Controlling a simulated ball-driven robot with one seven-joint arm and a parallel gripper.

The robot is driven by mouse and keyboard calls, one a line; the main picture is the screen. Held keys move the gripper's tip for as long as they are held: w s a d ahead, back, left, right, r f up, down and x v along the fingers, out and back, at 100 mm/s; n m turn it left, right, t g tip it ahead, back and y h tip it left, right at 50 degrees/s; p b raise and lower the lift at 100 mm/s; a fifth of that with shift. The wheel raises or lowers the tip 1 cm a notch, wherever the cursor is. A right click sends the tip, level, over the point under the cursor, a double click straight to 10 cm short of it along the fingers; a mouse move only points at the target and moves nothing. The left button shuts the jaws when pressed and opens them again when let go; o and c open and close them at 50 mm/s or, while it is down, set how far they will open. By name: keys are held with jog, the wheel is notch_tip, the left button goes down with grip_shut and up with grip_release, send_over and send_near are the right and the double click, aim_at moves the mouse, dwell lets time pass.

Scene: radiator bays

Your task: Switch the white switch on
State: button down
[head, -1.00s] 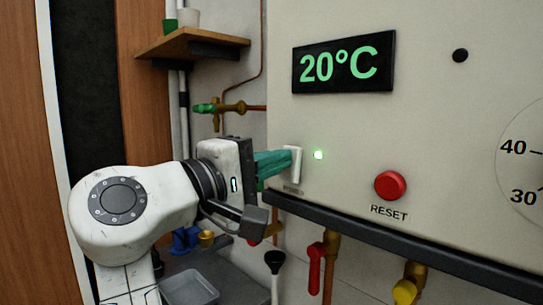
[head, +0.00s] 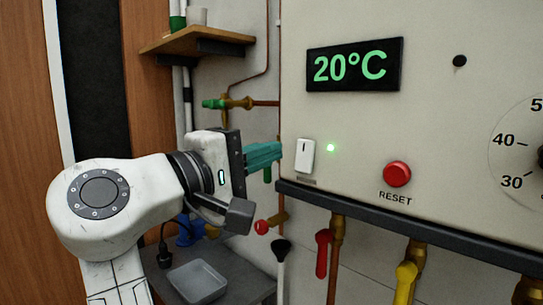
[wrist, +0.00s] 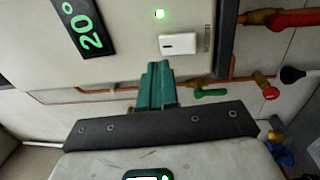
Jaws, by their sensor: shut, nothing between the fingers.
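The white switch (head: 305,155) is a small upright rocker on the pale boiler panel, and it also shows in the wrist view (wrist: 180,43). A green light (head: 331,147) glows beside it, and shows in the wrist view (wrist: 159,14) too. My gripper (head: 279,152) has teal fingers, shut and empty. The fingertips lie just left of the switch in the head view, with a gap between. In the wrist view the fingers (wrist: 156,66) point toward the panel, short of the switch.
A red RESET button (head: 397,173) and a dial (head: 522,150) are on the panel to the right. A "20°C" display (head: 354,64) is above. A dark ledge (head: 400,225) runs below, with pipes and valves under it. A wooden shelf (head: 197,42) is at upper left.

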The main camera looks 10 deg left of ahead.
jog(key=s+a+r+b, duration=0.1)
jog(key=s+a, duration=0.4)
jog(key=s, duration=0.1)
jog(key=shift+s+r+b, duration=0.15)
jog(key=shift+r+b, duration=0.05)
jog(key=shift+b, duration=0.2)
